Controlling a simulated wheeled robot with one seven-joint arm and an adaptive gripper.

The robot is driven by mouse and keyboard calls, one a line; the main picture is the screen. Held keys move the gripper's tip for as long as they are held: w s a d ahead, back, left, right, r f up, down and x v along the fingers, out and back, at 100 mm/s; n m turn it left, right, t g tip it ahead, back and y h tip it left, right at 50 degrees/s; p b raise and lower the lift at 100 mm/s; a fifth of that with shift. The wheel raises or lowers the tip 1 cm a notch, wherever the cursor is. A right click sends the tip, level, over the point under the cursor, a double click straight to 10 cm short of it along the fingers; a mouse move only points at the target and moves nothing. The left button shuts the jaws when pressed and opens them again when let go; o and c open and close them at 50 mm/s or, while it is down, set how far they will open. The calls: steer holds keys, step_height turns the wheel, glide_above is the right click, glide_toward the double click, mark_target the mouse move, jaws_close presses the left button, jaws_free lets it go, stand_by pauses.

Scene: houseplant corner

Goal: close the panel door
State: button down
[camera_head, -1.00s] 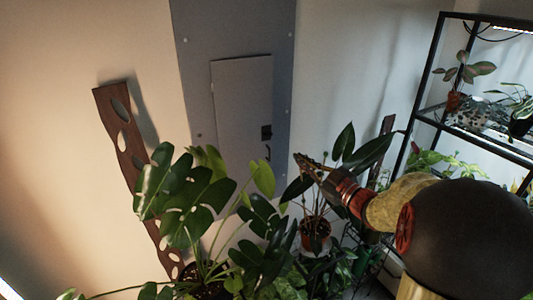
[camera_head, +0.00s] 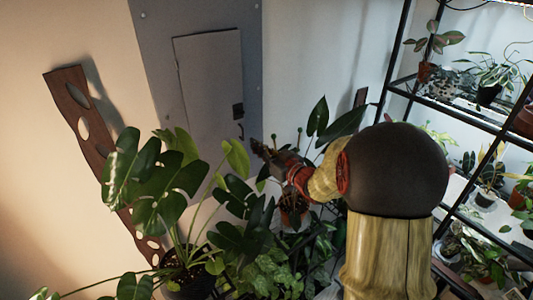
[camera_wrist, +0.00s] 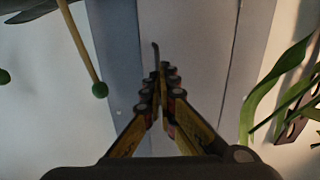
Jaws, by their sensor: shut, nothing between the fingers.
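The panel door (camera_head: 208,85) is a grey upright rectangle in a larger grey wall panel (camera_head: 155,50), with a dark latch (camera_head: 238,111) low on its right side. A thin dark handle (camera_head: 241,130) hangs below the latch. The door looks nearly flush, but I cannot tell whether it is fully shut. My gripper (camera_head: 258,147) is just right of and below the latch, its fingers together and empty. In the wrist view the fingertips (camera_wrist: 164,70) point at the grey surface, close to a thin dark hook-like piece (camera_wrist: 155,52). I cannot tell whether they touch.
A large-leaved plant (camera_head: 160,180) stands in front of the panel at lower left. A potted plant (camera_head: 294,215) stands beneath my arm. A brown board with holes (camera_head: 90,125) leans on the left wall. A black shelf (camera_head: 455,112) with several plants is at right.

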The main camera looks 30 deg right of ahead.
mark_target(240, 131)
steer(key=w, duration=0.5)
steer(key=shift+w+a, duration=0.15)
steer(key=shift+a, duration=0.2)
steer(key=w, duration=0.1)
steer(key=w+d, duration=0.1)
steer(key=shift+w+f+b, duration=0.15)
steer(key=shift+w+b, duration=0.15)
steer(key=shift+b, duration=0.1)
steer(key=shift+s, duration=0.1)
